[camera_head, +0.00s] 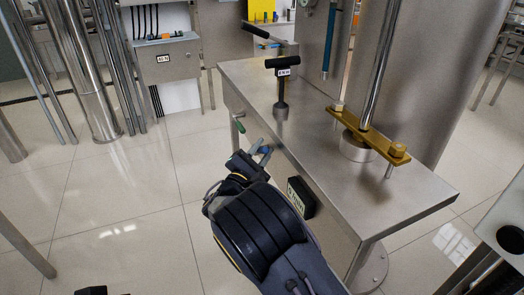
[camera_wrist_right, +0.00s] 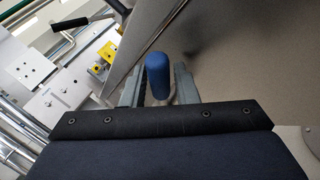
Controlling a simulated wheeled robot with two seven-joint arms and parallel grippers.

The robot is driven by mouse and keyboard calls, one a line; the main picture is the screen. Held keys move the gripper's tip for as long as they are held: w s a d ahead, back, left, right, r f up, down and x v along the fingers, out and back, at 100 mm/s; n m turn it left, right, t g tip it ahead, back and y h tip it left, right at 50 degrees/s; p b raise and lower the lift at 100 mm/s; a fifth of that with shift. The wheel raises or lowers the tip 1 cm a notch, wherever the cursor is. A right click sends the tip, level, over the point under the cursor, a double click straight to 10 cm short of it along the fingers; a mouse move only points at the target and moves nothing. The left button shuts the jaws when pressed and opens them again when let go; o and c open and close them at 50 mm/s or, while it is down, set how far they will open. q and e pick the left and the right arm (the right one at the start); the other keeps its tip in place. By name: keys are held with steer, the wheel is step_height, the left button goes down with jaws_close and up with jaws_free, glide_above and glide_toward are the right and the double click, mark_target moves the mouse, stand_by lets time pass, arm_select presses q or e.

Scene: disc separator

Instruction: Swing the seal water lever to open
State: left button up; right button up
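A blue rounded handle (camera_wrist_right: 157,72) stands between the two fingers of my right gripper (camera_wrist_right: 158,85) in the right wrist view; I take it to be the seal water lever. In the head view its blue end (camera_head: 265,149) shows at the right gripper (camera_head: 254,157), beside the front side of the steel bench. The fingers are apart, one on each side of the handle. A gap shows on the left; whether the right finger touches it is unclear. The lever's lower part and pivot are hidden.
The steel bench (camera_head: 310,138) carries a black T-handle (camera_head: 282,68) and a brass clamp bar (camera_head: 368,136) on a rod. A green-ended handle (camera_head: 239,124) and a black box (camera_head: 301,197) sit on its front side. Tiled floor (camera_head: 130,205) is clear on the left.

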steer(key=v, duration=0.8)
steer(key=shift+d, duration=0.1)
